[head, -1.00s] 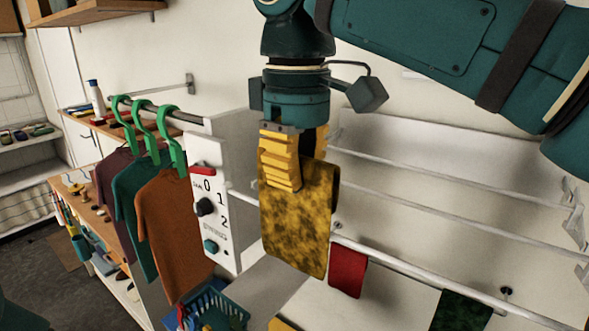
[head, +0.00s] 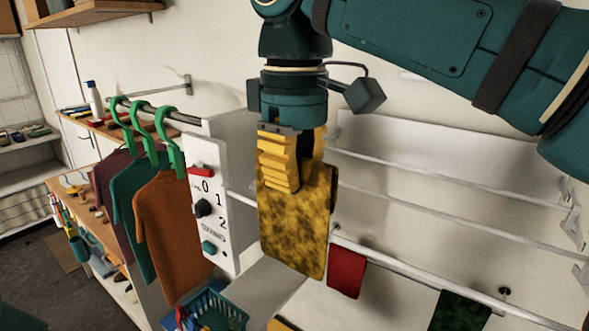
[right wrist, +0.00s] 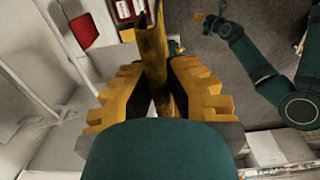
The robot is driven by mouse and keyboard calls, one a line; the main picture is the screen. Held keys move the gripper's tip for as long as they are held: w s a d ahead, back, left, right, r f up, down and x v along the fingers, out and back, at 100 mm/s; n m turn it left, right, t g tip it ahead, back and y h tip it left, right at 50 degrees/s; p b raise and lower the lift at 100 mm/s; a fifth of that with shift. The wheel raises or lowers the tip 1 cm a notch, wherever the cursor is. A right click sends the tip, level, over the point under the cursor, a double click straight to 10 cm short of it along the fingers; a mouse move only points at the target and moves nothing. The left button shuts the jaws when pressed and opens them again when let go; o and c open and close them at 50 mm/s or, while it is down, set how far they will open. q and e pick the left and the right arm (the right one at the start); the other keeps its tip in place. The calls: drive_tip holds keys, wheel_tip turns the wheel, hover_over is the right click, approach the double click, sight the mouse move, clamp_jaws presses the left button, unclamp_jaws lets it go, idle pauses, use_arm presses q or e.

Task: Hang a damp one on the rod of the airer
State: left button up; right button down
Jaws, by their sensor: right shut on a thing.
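My right gripper (head: 297,178) has yellow ridged fingers shut on the upper part of a yellow cloth (head: 295,232) with dark, damp-looking mottling. The cloth hangs down in front of the airer rod (head: 405,268) in the head view and hides part of it; I cannot tell whether they touch. A red cloth (head: 346,272) and a dark green mottled cloth (head: 461,312) hang on this rod to the right. In the right wrist view the yellow cloth (right wrist: 151,45) is edge-on between the fingers. My left gripper (right wrist: 199,18) is small at the top there, its jaws unclear.
More rods (head: 440,213) lie behind the front one, near the wall. A white control panel (head: 211,222) stands left of the held cloth. Shirts (head: 166,235) on green hangers are farther left. A blue basket (head: 210,305) is below. Bare rod shows between the red and green cloths.

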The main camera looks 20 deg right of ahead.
sight(294, 219)
drive_tip(key=shift+f+b, duration=2.8)
drive_tip(key=shift+f, duration=1.25)
drive_tip(key=c, duration=1)
unclamp_jaws()
drive_tip(key=shift+c, duration=0.2)
